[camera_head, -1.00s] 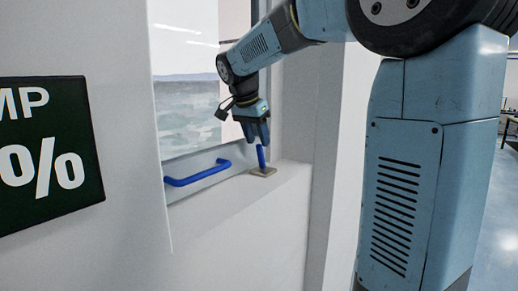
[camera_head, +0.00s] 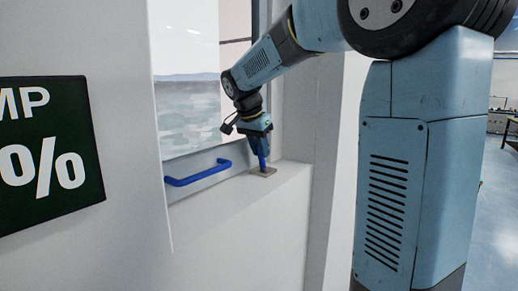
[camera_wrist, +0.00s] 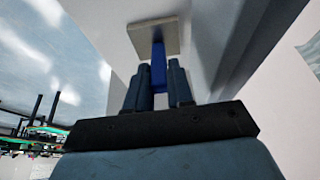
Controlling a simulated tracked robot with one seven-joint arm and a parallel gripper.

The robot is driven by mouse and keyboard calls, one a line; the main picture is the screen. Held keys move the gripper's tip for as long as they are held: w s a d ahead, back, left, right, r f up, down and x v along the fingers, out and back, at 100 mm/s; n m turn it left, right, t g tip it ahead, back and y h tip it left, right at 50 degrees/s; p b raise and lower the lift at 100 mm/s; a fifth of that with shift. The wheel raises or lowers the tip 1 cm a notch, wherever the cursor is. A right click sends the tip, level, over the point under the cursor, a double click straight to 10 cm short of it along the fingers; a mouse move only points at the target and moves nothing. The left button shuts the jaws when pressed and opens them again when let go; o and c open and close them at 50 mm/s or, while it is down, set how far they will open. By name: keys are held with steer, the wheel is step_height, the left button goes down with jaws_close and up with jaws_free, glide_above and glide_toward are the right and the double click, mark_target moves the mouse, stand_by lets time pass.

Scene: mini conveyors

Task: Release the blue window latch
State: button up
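The blue latch (camera_head: 262,159) is a short upright lever on a small beige plate (camera_head: 263,172) on the white sill. My gripper (camera_head: 261,152) is over it, pointing down, with its fingers around the lever's upper part. In the wrist view the blue lever (camera_wrist: 158,68) lies between my two fingers (camera_wrist: 160,80), and the beige plate (camera_wrist: 151,36) is beyond the fingertips. The fingers stand apart on either side of the lever, very close to it. Whether both press on it cannot be told.
A blue bar handle (camera_head: 197,174) is on the window frame left of the latch. The window pane (camera_head: 190,115) is behind it. A white wall post (camera_head: 330,160) stands right of the sill. A dark sign (camera_head: 48,153) is on the wall at left.

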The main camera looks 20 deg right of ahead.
jaws_close()
steer(key=shift+s+a+f+t+h, duration=0.2)
steer(key=shift+s+a+t+h, duration=0.15)
steer(key=shift+h, duration=0.25)
steer(key=shift+s+a+f+t+h, duration=0.15)
steer(key=shift+a+t+h, duration=0.1)
steer(key=shift+t+h, duration=0.3)
steer(key=o, duration=0.6)
jaws_free()
steer(key=shift+c, duration=0.2)
steer(key=shift+a+r, duration=0.1)
